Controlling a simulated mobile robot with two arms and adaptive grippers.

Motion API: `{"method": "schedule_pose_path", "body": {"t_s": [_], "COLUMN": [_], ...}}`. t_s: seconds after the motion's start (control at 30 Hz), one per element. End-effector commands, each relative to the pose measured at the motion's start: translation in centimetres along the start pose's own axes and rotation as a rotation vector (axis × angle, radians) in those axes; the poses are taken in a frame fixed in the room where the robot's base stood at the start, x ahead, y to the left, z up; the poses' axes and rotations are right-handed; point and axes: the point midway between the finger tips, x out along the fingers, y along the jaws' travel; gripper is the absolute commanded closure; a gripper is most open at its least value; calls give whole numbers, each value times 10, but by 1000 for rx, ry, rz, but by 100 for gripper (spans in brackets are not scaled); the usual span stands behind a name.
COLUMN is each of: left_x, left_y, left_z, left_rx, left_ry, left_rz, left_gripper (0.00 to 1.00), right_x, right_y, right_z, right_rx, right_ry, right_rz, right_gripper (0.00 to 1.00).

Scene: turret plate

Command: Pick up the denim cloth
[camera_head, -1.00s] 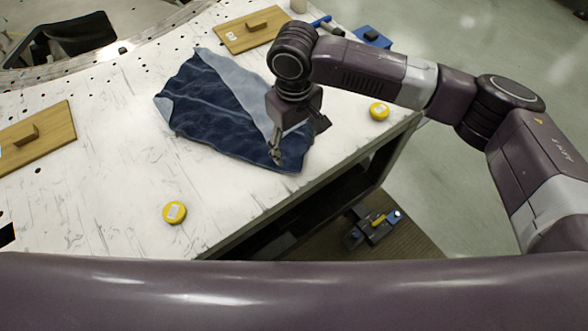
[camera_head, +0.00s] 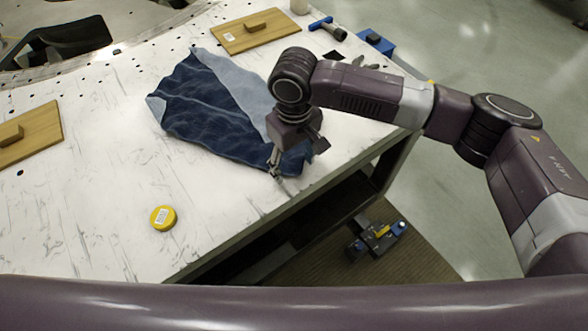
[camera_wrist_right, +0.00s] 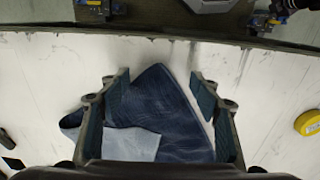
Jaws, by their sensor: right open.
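The denim cloth (camera_head: 195,105) lies spread and wrinkled on the white table, dark blue with a paler folded-over part. My right gripper (camera_head: 277,170) points down over the cloth's near right corner. In the right wrist view my right gripper (camera_wrist_right: 160,105) is open, and a corner of the cloth (camera_wrist_right: 160,100) lies between and below its two fingers. I cannot tell whether the fingers touch the cloth. Part of the cloth is hidden behind my right gripper and wrist. My left gripper is not in view.
A yellow tape measure (camera_head: 162,217) lies on the table at the near left. Wooden boards with handles lie at the left (camera_head: 30,137) and at the back (camera_head: 256,31). A blue-handled hammer (camera_head: 327,27) lies behind my right arm. The table edge (camera_head: 250,212) runs close to the gripper.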

Motion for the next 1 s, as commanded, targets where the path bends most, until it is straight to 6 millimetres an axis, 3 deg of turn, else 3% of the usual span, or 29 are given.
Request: {"method": "schedule_pose_path", "body": {"t_s": [0.63, 1.0], "left_x": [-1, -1], "left_y": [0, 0], "left_z": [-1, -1], "left_rx": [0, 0], "left_ry": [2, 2], "left_rz": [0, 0], "left_gripper": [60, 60], "right_x": [20, 20], "right_y": [0, -1], "right_z": [0, 1], "right_rx": [0, -1], "right_ry": [-1, -2], "right_rz": [-1, -1], "right_gripper": [42, 62]}}
